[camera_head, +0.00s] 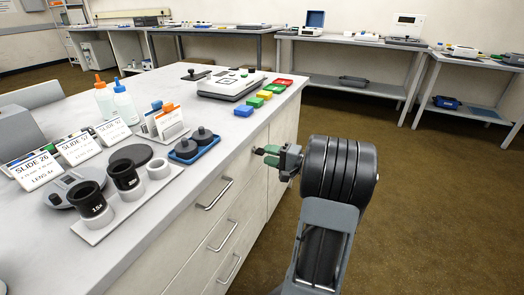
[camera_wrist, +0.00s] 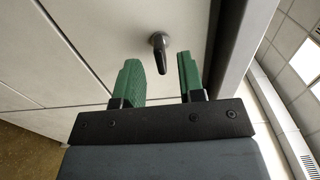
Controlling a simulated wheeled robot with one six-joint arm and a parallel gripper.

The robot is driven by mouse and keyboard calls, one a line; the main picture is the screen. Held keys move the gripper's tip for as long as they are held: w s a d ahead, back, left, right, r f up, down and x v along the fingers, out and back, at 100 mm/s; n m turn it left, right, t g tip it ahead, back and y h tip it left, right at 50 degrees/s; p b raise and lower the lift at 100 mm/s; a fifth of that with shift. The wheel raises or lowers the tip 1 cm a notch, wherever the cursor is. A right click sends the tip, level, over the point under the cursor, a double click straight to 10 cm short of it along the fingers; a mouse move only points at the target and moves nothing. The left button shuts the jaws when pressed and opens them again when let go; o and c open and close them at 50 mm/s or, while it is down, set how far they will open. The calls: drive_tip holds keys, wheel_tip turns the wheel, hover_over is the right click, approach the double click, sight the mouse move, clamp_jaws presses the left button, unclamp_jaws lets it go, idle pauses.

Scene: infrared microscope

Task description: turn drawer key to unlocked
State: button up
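The drawer key (camera_wrist: 160,50) is a small dark key or knob on the pale cabinet front, in the upper middle of the wrist view. Its grip slants down and slightly right, towards the gap between my fingertips. My gripper (camera_wrist: 161,65) is open, with one green finger left and one right of the key's lower end. I see no contact. In the head view my gripper (camera_head: 268,155) is at the bench's front face, at the right of the drawers, and the key cannot be made out clearly there.
Drawer handles (camera_head: 214,194) stick out of the cabinet front to the left of my gripper. The bench top (camera_head: 130,235) above holds slide cards, eyepieces, bottles and colored blocks (camera_head: 266,95). The brown floor (camera_head: 420,220) to the right is clear.

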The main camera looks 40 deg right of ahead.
drive_tip(key=p+v, duration=0.2)
drive_tip(key=v, duration=0.8)
idle(0.3)
drive_tip(key=a+r+n+g+p, duration=0.3)
drive_tip(key=a+r+g+p, duration=0.3)
drive_tip(key=a+r+p, duration=0.35)
drive_tip(key=a+r+n+g+p, duration=0.3)
drive_tip(key=a+r+g+p, duration=0.35)
drive_tip(key=a+p, duration=0.45)
drive_tip(key=s+a+r+n+h+p, duration=0.3)
drive_tip(key=a+r+h+p, duration=0.1)
drive_tip(key=r+p, duration=0.5)
drive_tip(key=s+a+r+n+h+p, duration=0.3)
drive_tip(key=r+p, duration=0.6)
drive_tip(key=r, duration=0.3)
drive_tip(key=shift+a+h, duration=0.7)
drive_tip(key=shift+a, duration=0.1)
drive_tip(key=shift+s, duration=0.1)
